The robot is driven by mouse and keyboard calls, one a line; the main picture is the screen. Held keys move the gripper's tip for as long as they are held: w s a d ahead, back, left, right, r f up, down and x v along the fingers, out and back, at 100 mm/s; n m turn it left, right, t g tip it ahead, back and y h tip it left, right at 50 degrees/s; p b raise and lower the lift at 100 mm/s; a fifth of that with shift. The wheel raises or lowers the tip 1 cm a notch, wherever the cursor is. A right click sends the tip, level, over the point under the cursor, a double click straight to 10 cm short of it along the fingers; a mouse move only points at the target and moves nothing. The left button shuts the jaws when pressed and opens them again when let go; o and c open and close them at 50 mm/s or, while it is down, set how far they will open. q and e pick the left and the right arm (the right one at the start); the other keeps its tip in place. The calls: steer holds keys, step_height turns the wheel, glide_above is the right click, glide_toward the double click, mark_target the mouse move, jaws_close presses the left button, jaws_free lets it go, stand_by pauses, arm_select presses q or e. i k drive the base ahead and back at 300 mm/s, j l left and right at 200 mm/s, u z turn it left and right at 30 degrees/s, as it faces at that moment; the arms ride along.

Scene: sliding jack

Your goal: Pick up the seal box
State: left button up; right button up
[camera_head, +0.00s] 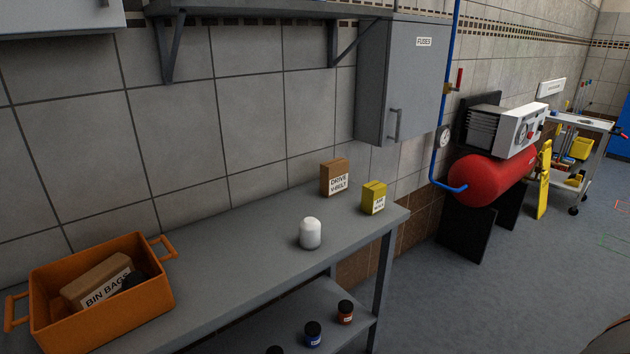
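A small yellow box (373,198) with a white label stands near the right end of the grey workbench (250,235). Its label is too small to read surely, so I cannot tell whether it is the seal box. A brown box (334,177) labelled "DRIVE V-BELT", as far as I can read, stands to its left, a little apart and closer to the wall. Neither of my grippers is in view.
A white rounded container (310,233) stands in front of the boxes. An orange crate (101,310) holding a "BIN BAGS" box is at the left. Small dark-capped jars (313,334) sit on the lower shelf. A grey fuse cabinet (400,80) hangs behind. Floor right of the bench is open.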

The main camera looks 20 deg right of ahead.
mark_target(373, 193)
steer(key=i+l, duration=0.1)
steer(key=l, duration=0.3)
steer(key=i+l+z, duration=0.1)
steer(key=l, duration=0.35)
steer(key=i+l+z, duration=0.1)
steer(key=l, duration=0.3)
steer(key=i+l, duration=0.15)
steer(key=l, duration=0.25)
steer(key=i+l+z, duration=0.1)
steer(key=l, duration=0.3)
steer(key=i+l, duration=0.15)
steer(key=l, duration=0.25)
steer(key=z, duration=0.05)
